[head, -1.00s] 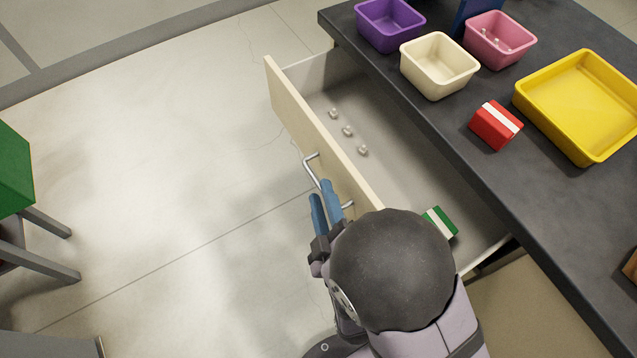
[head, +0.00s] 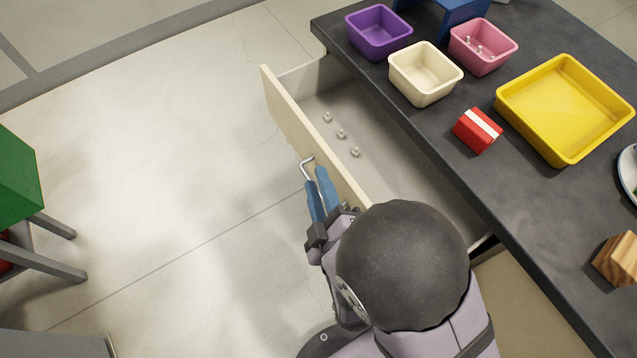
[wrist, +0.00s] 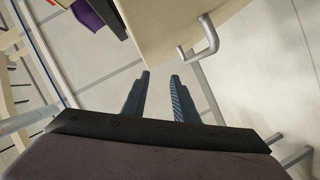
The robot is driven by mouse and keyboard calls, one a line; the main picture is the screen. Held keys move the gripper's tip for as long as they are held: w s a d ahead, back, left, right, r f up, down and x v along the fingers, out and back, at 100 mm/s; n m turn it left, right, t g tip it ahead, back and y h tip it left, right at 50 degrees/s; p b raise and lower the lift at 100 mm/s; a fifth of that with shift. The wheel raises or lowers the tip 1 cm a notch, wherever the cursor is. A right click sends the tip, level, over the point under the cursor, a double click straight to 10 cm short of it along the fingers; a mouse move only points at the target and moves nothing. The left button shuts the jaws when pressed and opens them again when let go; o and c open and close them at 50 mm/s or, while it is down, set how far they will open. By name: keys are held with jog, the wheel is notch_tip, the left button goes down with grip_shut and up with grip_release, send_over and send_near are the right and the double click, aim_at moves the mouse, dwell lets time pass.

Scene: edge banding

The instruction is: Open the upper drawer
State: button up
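The upper drawer, with a cream front (head: 290,118), is pulled well out from under the dark tabletop. Its grey handle (head: 306,163) is a bent bar on the front panel, and it also shows in the wrist view (wrist: 203,42). My gripper (head: 318,186) is beside the handle on the outer side of the drawer front. In the wrist view my gripper (wrist: 160,82) has its two blue fingers apart with nothing between them. The handle is beyond the fingertips and to their right there. In the head view the fingers and arm hide the handle's near end.
Several small grey pieces (head: 341,134) lie inside the drawer. The tabletop (head: 440,150) bears purple, cream and pink bins, a yellow tray (head: 565,105), a red block (head: 477,130) and a wooden block (head: 617,258). A green-topped stool (head: 18,180) stands left. Floor between is clear.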

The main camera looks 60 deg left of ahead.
jog(key=c, duration=0.5)
jog(key=shift+a+r, duration=0.15)
jog(key=shift+a, duration=0.2)
grip_shut()
jog(key=m+h+p, duration=0.1)
jog(key=m+p, duration=0.4)
jog(key=m, duration=0.3)
send_near(308, 124)
jog(key=a+r, duration=0.1)
jog(key=a, duration=0.6)
jog(key=w+a+m, duration=0.1)
jog(key=w+a+m+h, duration=0.1)
jog(key=w, duration=0.1)
jog(key=shift+r+m+g+h, duration=0.15)
jog(key=shift+m+g+h, duration=0.15)
jog(key=shift+m, duration=0.1)
jog(key=w+d+f+m+g+h, duration=0.3)
jog(key=w+d+f+m+h, duration=0.1)
jog(key=w+d+m+h, duration=0.45)
jog(key=w+d+r+m+g+h, duration=0.1)
jog(key=d+r+m+g+h, duration=0.1)
jog(key=d, duration=0.4)
jog(key=w+d+r+m+g+h, duration=0.1)
jog(key=d+r+m+g, duration=0.1)
jog(key=d+m, duration=0.2)
jog(key=d, duration=0.2)
jog(key=shift+d+r+h+p, duration=0.35)
jog(key=shift+p, duration=0.05)
